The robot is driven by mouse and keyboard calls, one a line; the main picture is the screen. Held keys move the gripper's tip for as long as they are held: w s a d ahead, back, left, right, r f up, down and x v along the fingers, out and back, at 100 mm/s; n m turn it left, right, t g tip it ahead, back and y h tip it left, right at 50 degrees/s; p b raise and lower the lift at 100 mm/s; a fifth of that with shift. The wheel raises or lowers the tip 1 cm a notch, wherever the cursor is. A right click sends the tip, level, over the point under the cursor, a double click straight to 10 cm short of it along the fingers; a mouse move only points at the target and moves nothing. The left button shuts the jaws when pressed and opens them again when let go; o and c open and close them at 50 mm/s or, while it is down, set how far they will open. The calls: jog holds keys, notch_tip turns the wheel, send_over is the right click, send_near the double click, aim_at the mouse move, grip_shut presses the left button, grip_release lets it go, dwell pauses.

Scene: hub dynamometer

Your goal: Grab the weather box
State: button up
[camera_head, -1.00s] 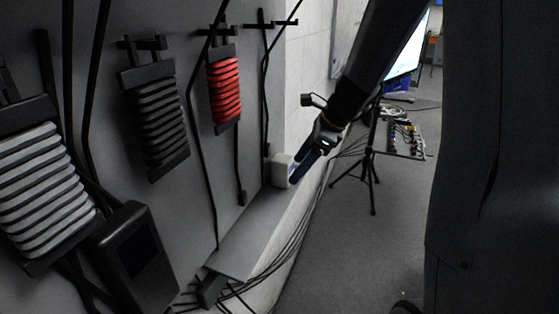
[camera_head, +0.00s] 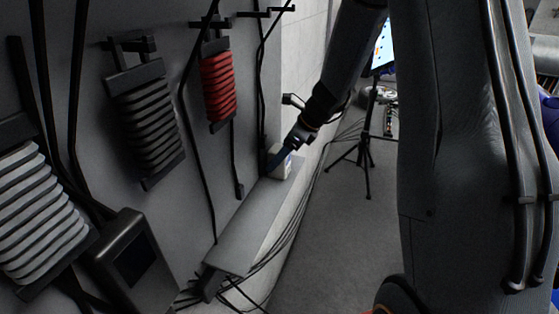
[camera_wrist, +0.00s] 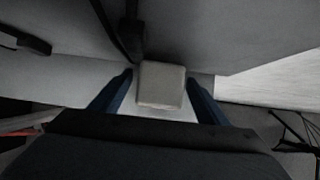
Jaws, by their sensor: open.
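The weather box is a small pale box (camera_head: 284,168) at the far end of a narrow grey ledge in the head view. In the wrist view the box (camera_wrist: 161,85) stands between the two blue fingers of my gripper (camera_wrist: 160,92). The fingers lie on either side of it, with a gap visible at each side. My gripper (camera_head: 279,158) reaches the box from above in the head view and partly covers it. The gripper is open.
The grey ledge (camera_head: 240,228) runs along the wall, its near part bare. Black cables hang on the wall beside a red ribbed block (camera_head: 219,86) and a dark ribbed block (camera_head: 150,122). A black tripod (camera_head: 364,150) stands on the floor beyond.

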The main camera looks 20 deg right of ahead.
jog(key=shift+f, duration=0.1)
jog(key=c, duration=1.4)
jog(key=shift+o, duration=0.2)
